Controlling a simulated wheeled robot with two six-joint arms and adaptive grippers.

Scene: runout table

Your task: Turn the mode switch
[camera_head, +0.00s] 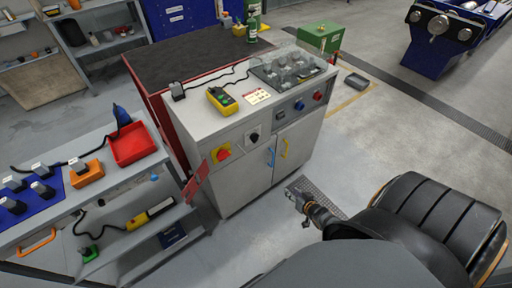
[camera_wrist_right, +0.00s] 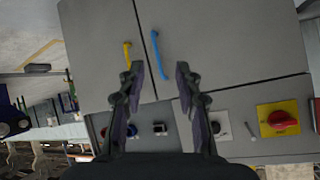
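The grey cabinet (camera_head: 245,180) has a front panel with several switches. A black rotary switch on a white plate (camera_head: 253,138) looks like the mode switch; its plate also shows in the right wrist view (camera_wrist_right: 219,125), partly behind a finger. A red knob on a yellow plate (camera_head: 221,154) is to its left. My right gripper (camera_head: 299,197) is to the right of the cabinet in the head view, lower than the panel. In the wrist view my right gripper (camera_wrist_right: 160,72) is open and empty, its fingers before the cabinet doors, apart from the switch. My left gripper is not in view.
A blue handle (camera_head: 271,157) and a yellow handle (camera_head: 285,149) stick out from the doors. Blue (camera_head: 299,104) and red (camera_head: 317,96) knobs share the panel. A yellow pendant (camera_head: 221,100) lies on top. A shelf with a red tray (camera_head: 132,146) stands left.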

